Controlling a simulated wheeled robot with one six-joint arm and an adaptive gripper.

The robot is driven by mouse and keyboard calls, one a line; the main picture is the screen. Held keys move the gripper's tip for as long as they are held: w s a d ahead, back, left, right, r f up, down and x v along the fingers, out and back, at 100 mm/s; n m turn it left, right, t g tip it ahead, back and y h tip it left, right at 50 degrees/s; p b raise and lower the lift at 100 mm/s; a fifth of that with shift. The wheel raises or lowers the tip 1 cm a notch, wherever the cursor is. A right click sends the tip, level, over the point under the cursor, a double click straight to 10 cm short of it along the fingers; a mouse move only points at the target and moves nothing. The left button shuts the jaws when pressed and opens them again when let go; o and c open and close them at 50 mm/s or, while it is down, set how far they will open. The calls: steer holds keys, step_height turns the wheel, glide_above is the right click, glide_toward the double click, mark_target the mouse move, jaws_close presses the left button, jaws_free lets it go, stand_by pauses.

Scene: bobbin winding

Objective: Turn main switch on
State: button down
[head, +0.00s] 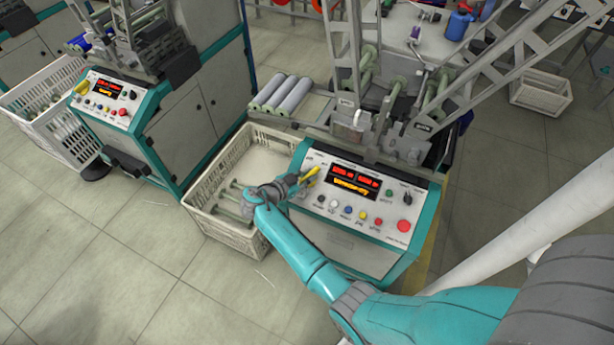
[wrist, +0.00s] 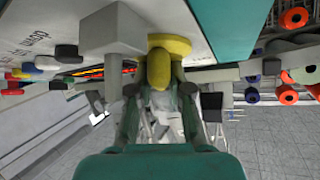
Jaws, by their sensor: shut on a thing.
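The main switch is a yellow rotary handle (head: 311,174) at the left end of the sloped control panel (head: 330,215) of the near winding machine. In the wrist view its yellow grip (wrist: 159,68) sits between my fingers, with its round yellow base (wrist: 172,44) behind. My gripper (head: 299,182) reaches it from the lower left; in the wrist view my gripper (wrist: 160,88) is shut on the handle. The fingers hide part of the switch. The panel's displays (head: 353,181) are lit red and amber.
Coloured buttons and a large red button (head: 403,226) sit on the same panel. A white crate (head: 222,228) with bobbins stands left of the machine, under my forearm. A second machine (head: 104,96) is at the far left. Open tiled floor lies at front left.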

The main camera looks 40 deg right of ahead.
steer(key=shift+m+g, duration=0.4)
steer(key=shift+m, duration=0.1)
steer(key=c, duration=1.1)
jaws_free()
steer(key=v, duration=1.2)
